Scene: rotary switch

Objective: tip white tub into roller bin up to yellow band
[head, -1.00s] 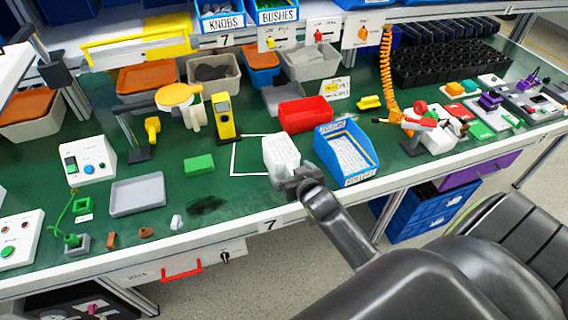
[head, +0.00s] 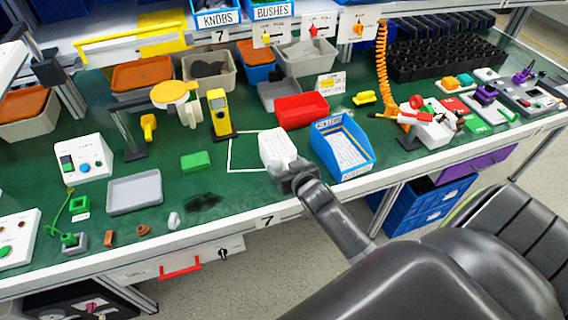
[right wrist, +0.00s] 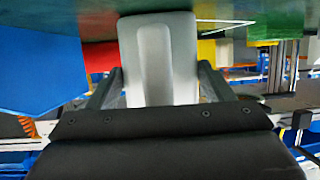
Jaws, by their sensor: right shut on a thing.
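The white tub (head: 277,148) is held near the bench's front edge, by a white outlined square on the green top. My right gripper (head: 293,173) is shut on the tub. In the right wrist view the tub (right wrist: 158,60) stands between the two fingers of the gripper (right wrist: 158,88). The blue roller bin (head: 342,150) is just right of the tub, with a white printed panel inside and a label on its front. The tub and bin are apart. My left gripper is not in view.
A red bin (head: 302,110) stands behind the tub and roller bin. A green block (head: 196,161) and a grey tray (head: 134,192) lie to the left. An orange coiled hose (head: 382,75) hangs at the right. The green bench top between block and tub is mostly clear.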

